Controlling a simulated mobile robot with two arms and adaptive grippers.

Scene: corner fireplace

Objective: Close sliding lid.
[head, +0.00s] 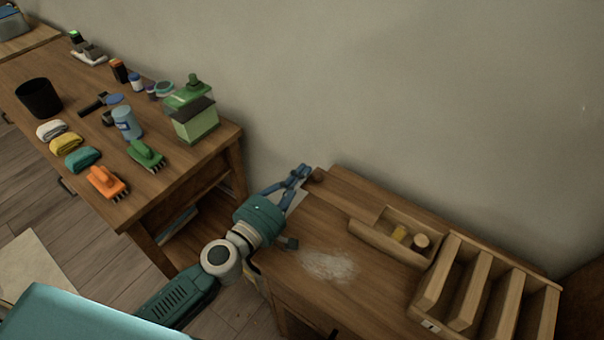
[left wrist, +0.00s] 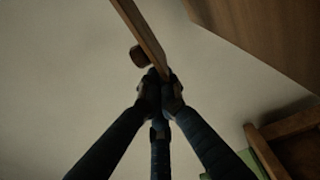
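The wooden box (head: 372,246) stands on the right table with its near part open. Its sliding lid (head: 345,198) is a long thin wooden board that sticks out of the box towards the left, with a round dark knob (head: 318,174) near its outer end. My left gripper (head: 301,171) is at that outer end, its blue fingers drawn together. In the left wrist view, the fingertips (left wrist: 161,84) meet at the end of the lid (left wrist: 142,35), with the knob (left wrist: 138,55) just left of it. I see no lid held between them. My right gripper is out of view.
Two small items (head: 400,234) sit in the open box. A wooden divided organizer (head: 432,283) stands right of it. Pale powder (head: 328,265) lies on the tabletop in front. The left table (head: 200,172) holds brushes, cloths and containers. The wall is close behind both tables.

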